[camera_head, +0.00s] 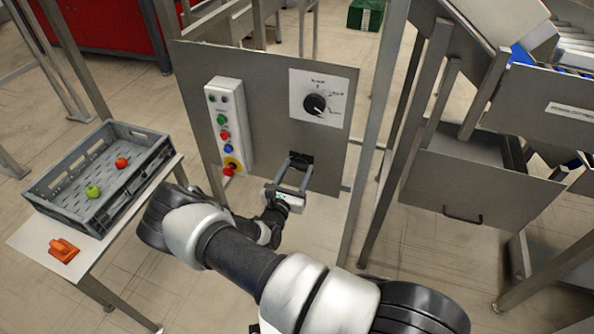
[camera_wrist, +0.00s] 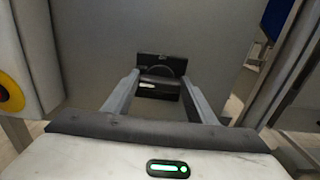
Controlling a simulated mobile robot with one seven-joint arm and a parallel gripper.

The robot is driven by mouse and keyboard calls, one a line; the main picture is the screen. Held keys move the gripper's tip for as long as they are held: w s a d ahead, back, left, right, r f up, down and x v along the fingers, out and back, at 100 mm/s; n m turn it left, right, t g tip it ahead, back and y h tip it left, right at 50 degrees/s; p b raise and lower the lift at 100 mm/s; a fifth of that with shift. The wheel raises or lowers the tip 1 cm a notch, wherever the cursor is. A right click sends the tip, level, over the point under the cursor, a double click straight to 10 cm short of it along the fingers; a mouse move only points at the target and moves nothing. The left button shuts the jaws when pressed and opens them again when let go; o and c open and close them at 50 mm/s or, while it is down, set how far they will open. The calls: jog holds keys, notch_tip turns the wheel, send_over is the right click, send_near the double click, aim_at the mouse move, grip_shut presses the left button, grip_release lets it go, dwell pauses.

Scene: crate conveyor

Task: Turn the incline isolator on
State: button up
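A black switch box (camera_head: 301,156), which looks like the isolator, sits low on the grey panel (camera_head: 270,150). In the wrist view the black switch (camera_wrist: 158,66) shows a dark back plate, a ring-like curved part and a small pale label too small to read. My gripper (camera_head: 291,170) is in front of it and faces the panel. Its two fingers (camera_wrist: 161,78) are wide apart, one on each side of the switch's front part, with nothing held between them. Whether a fingertip touches the switch, and whether the switch is on or off, I cannot tell.
A rotary dial (camera_head: 315,104) on a white plate is above the switch. A button box (camera_head: 229,127) with a red emergency stop (camera_head: 230,168) is at its left. A grey crate (camera_head: 100,178) and an orange object (camera_head: 63,250) rest on a side table. A metal post stands close on the right.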

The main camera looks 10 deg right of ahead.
jog(key=shift+m, duration=0.3)
jog(key=m+p, duration=0.2)
jog(key=m, duration=0.1)
jog(key=shift+d+m, duration=0.1)
jog(key=shift+m, duration=0.2)
jog(key=m+p, duration=0.1)
jog(key=m, duration=0.3)
jog(key=shift+s+p, duration=0.1)
jog(key=shift+p, duration=0.3)
jog(key=m+p, duration=0.1)
jog(key=m, duration=0.4)
jog(key=shift+f, duration=0.15)
jog(key=shift+f+m+p, duration=0.15)
jog(key=shift+m+p, duration=0.7)
jog(key=shift+m, duration=1.35)
jog(key=o, duration=1.1)
jog(key=shift+c, duration=0.2)
